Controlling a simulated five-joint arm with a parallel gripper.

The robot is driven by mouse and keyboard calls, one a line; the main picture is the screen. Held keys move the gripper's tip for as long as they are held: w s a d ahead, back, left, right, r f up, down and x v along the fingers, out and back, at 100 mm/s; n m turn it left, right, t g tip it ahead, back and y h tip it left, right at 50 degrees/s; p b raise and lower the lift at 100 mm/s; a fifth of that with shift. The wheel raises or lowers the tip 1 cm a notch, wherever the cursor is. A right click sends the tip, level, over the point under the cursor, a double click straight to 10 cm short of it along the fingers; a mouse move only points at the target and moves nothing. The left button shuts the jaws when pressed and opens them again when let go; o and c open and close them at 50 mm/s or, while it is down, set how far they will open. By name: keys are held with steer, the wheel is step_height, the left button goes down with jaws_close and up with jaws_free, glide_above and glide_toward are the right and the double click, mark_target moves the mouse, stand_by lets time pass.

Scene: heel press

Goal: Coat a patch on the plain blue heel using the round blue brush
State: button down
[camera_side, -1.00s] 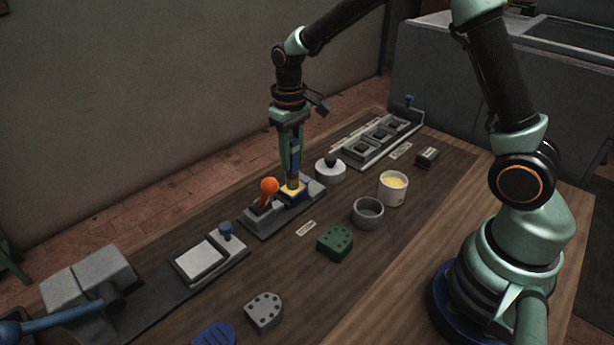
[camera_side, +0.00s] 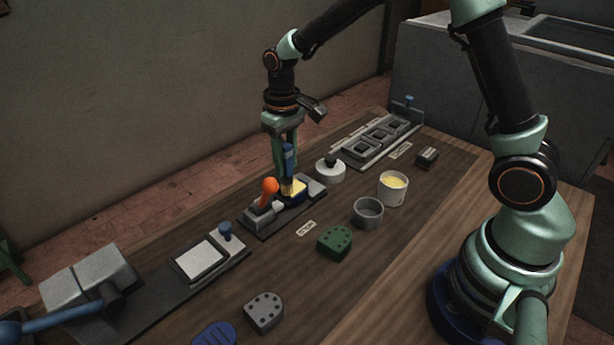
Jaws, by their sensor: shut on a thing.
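My gripper (camera_side: 287,158) is shut on the round blue brush (camera_side: 288,160) and holds it upright, bristles down. Part of the heel is hidden by the brush and lever.
A white pot of yellow stuff (camera_side: 394,184), an empty grey cup (camera_side: 368,211) and a green heel (camera_side: 334,242) stand to the right. A grey heel (camera_side: 264,311) and a grooved blue piece (camera_side: 215,334) lie in front. A white-lidded pot (camera_side: 330,171) stands close behind the fixture.

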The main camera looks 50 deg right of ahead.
steer(key=shift+a, duration=0.5)
steer(key=shift+d, duration=3.35)
step_height(320, 180, up, 8)
steer(key=shift+a+r, duration=0.1)
